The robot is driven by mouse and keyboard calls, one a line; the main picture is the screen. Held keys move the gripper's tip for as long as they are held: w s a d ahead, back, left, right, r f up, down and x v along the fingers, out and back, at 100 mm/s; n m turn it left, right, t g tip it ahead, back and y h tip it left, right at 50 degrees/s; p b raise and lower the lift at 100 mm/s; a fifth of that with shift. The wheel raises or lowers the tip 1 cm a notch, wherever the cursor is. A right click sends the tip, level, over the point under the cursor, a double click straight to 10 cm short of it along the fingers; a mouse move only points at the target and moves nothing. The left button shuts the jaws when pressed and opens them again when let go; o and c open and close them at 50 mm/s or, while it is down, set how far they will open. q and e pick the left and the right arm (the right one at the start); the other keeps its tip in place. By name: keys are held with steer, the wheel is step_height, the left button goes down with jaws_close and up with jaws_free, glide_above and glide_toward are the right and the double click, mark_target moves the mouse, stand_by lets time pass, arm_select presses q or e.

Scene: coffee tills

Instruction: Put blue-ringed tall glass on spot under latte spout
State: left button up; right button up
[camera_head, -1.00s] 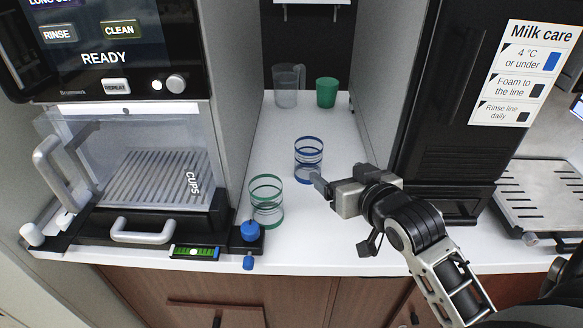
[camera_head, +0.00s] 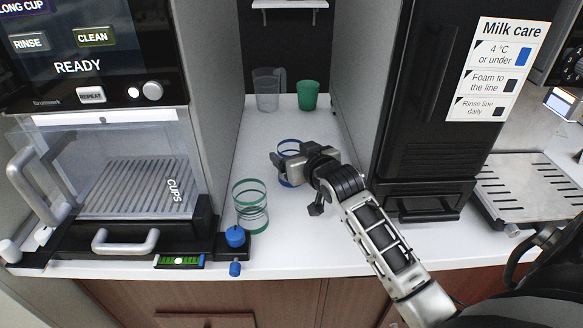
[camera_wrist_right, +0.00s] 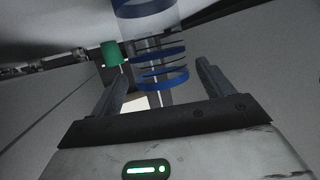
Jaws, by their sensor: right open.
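The blue-ringed tall glass (camera_head: 290,143) is clear and stands on the white counter between the machines. My right gripper (camera_head: 277,165) is at it and hides much of it in the head view. In the right wrist view the glass (camera_wrist_right: 160,72) lies between the two open fingers of my right gripper (camera_wrist_right: 160,80), with a gap visible on each side. My left gripper is not in view. I cannot make out a latte spout or the spot under it.
A green-ringed glass (camera_head: 251,205) stands nearer the front, left of my right gripper. A clear jug (camera_head: 266,90) and a green cup (camera_head: 308,95) stand at the back. A machine with a cup tray (camera_head: 135,187) is left; a black unit (camera_head: 420,130) and slotted tray (camera_head: 530,180) are right.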

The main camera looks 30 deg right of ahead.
steer(key=x, duration=0.2)
steer(key=shift+w+f, duration=0.15)
steer(key=shift+w, duration=0.1)
steer(key=c, duration=1.6)
